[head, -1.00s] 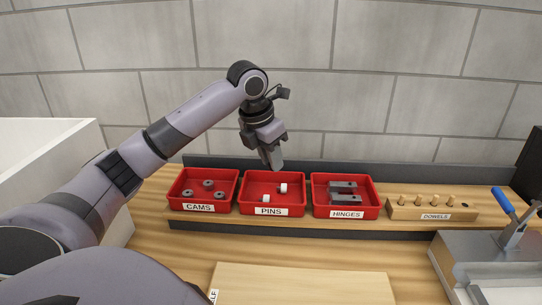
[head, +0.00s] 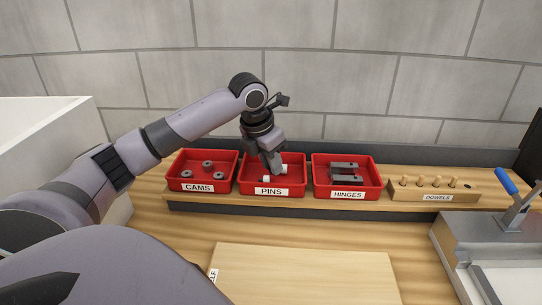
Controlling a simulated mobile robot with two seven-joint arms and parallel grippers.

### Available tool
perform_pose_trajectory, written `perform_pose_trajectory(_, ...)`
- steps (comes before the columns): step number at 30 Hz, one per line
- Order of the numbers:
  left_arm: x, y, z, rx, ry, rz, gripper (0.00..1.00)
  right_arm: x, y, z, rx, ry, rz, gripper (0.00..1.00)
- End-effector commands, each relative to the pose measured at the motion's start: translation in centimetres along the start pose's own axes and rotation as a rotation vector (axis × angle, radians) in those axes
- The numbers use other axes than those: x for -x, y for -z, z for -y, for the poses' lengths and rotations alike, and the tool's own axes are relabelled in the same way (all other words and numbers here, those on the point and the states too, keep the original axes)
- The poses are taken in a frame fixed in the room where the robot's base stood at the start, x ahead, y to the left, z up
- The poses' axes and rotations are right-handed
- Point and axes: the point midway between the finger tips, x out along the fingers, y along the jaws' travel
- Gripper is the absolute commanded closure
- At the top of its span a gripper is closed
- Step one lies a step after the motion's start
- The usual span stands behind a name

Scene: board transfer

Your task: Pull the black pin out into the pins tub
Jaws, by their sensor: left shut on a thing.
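The pins tub (head: 298,181) is a red tray with a PINS label, at the middle of the shelf. White pins (head: 284,169) lie in it. My left gripper (head: 274,167) points down over the tub, with its fingertips at about the height of the rim or just inside it. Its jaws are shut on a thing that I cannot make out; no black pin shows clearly. My right gripper is not in view.
The red CAMS tub (head: 173,172) stands to the left and the red HINGES tub (head: 376,184) to the right. A wooden DOWELS block (head: 409,192) stands further right. A pale board (head: 305,275) lies in front. A blue-handled clamp (head: 507,184) is at the right.

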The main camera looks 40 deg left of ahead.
Motion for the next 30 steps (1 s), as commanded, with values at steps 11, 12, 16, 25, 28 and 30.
perform_pose_trajectory(11, -0.2, 0.1, 0.0, 0.000, -0.001, 0.000, 1.00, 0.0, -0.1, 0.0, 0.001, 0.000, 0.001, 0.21)
perform_pose_trajectory(12, -0.2, 0.1, 0.0, 0.001, -0.001, 0.000, 0.65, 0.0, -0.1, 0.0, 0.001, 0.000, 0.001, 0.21)
perform_pose_trajectory(16, -0.2, 0.1, 0.0, 0.000, -0.001, 0.000, 0.48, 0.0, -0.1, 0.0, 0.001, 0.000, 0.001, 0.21)
perform_pose_trajectory(25, 0.4, 0.0, -0.1, 0.000, -0.001, 0.002, 0.48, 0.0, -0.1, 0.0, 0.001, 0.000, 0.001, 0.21)
perform_pose_trajectory(28, 1.9, 0.0, -0.1, 0.000, -0.003, 0.004, 0.48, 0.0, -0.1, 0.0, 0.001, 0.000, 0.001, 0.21)
perform_pose_trajectory(30, 3.1, 0.0, -0.1, 0.000, -0.002, 0.005, 0.48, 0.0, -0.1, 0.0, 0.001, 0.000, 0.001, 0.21)
